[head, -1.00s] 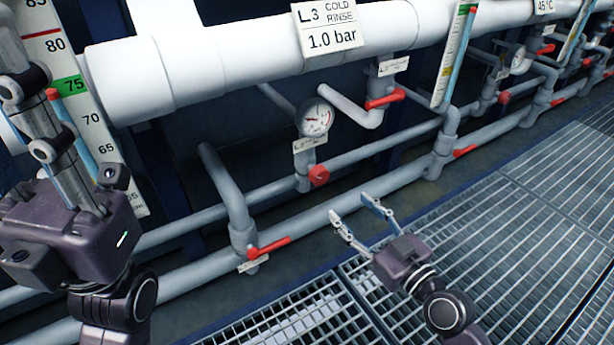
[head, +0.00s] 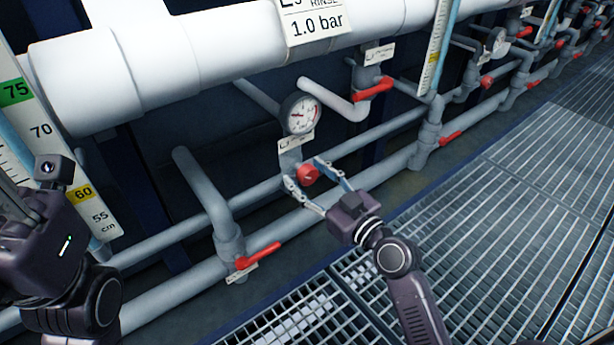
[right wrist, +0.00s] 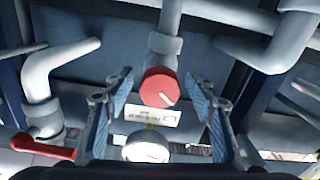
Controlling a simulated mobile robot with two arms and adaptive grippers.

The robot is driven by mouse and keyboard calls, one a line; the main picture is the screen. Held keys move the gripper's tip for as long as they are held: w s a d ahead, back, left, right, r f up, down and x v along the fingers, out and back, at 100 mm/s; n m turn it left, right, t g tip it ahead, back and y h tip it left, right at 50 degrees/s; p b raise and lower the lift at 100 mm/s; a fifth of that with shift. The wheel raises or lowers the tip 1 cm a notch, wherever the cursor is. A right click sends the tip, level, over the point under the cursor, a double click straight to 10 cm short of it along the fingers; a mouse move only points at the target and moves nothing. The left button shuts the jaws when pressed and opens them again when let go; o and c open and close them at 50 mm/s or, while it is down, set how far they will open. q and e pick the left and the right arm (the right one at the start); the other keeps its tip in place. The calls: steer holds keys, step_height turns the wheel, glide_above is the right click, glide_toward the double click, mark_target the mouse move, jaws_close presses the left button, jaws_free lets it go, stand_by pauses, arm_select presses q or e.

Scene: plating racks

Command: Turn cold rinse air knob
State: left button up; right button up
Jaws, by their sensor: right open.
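The red round knob (head: 308,175) sits on a short grey pipe below a pressure gauge (head: 300,115) and a small white label. In the right wrist view the knob (right wrist: 161,86) shows a white pointer line and lies between the two blue-padded fingers. My right gripper (head: 302,170) is open, with one finger on each side of the knob; I cannot tell whether either touches it. My left gripper is only partly in view at the left edge (head: 28,195), and its fingertips do not show clearly.
Red lever valves (head: 258,256) and (head: 372,88) sit on neighbouring pipes. A large white pipe (head: 200,55) with a 1.0 bar sign (head: 316,22) runs above. A level scale (head: 60,160) stands at left. Metal grating (head: 490,200) covers the floor at right.

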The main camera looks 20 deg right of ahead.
steer(key=shift+w, duration=0.15)
steer(key=shift+c, duration=0.2)
steer(key=c, duration=1.1)
